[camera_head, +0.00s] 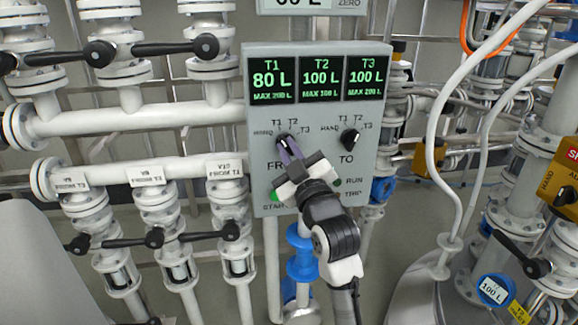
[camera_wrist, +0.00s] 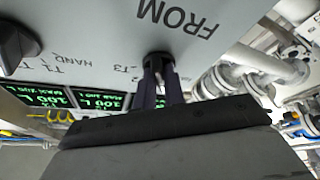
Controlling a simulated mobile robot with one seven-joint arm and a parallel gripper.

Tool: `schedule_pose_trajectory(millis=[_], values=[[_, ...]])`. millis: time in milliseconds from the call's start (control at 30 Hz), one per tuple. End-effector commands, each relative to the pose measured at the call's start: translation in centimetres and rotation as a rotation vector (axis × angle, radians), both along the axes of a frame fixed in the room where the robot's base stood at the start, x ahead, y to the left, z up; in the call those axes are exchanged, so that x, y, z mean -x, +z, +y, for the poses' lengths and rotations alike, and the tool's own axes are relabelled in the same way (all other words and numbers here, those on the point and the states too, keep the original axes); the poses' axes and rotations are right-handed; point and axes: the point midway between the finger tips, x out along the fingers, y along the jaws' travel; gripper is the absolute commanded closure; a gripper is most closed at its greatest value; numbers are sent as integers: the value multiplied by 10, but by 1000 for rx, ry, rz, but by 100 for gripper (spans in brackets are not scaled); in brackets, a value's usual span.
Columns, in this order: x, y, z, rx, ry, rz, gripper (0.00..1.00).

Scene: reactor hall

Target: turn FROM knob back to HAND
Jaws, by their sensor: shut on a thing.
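The grey control panel (camera_head: 258,180) faces me with the FROM knob (camera_head: 282,138) on its left, below labels HAND, T1, T2 and T3. My gripper (camera_head: 290,150) reaches up from below right and is shut on this black knob. In the wrist view, which is upside down, the two fingers (camera_wrist: 160,85) hold the knob (camera_wrist: 157,59) from both sides. The fingers cover most of it, so I cannot tell which label it points to.
The TO knob (camera_head: 351,139) sits to the right and also shows in the wrist view (camera_wrist: 18,45). Screens above read T1 80 L (camera_head: 273,79), T2 100 L and T3 100 L. A green START button (camera_head: 277,196) is below. Pipes with black-handled valves (camera_head: 100,53) stand left.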

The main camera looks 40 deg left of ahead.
Motion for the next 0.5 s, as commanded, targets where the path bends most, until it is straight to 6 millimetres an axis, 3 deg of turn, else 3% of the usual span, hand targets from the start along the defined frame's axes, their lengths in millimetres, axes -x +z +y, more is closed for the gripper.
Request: schedule_pose_trajectory(millis=[33, 500], values=[[0, -6, -1, 24, -1, -37, 100], [-1, -1, -1, 244, 0, -288, 100]])
